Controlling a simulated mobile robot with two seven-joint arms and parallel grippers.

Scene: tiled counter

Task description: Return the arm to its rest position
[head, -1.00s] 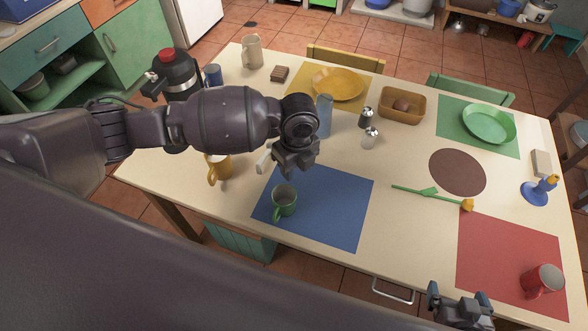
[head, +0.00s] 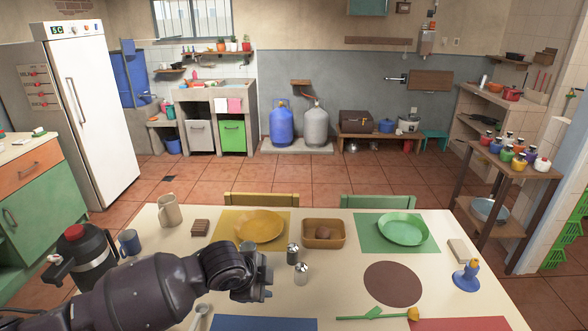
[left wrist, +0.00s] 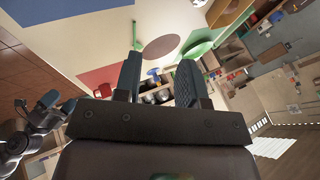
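My left arm comes in from the left in the head view, over the near left of the table (head: 335,283). Its gripper (head: 262,287) is in the air above the table, near the blue mat (head: 262,323). In the left wrist view the two fingers (left wrist: 160,82) stand apart with nothing between them, so it is open and empty. My right gripper (left wrist: 35,103) shows at the left of the left wrist view, its fingers apart and empty. It is outside the head view.
A black flask (head: 88,255), blue cup (head: 129,242) and beige mug (head: 170,210) stand left. Shakers (head: 301,273), a yellow plate (head: 259,226), a wooden bowl (head: 323,233) and a green plate (head: 403,229) lie beyond the gripper. A candle holder (head: 467,276) stands right.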

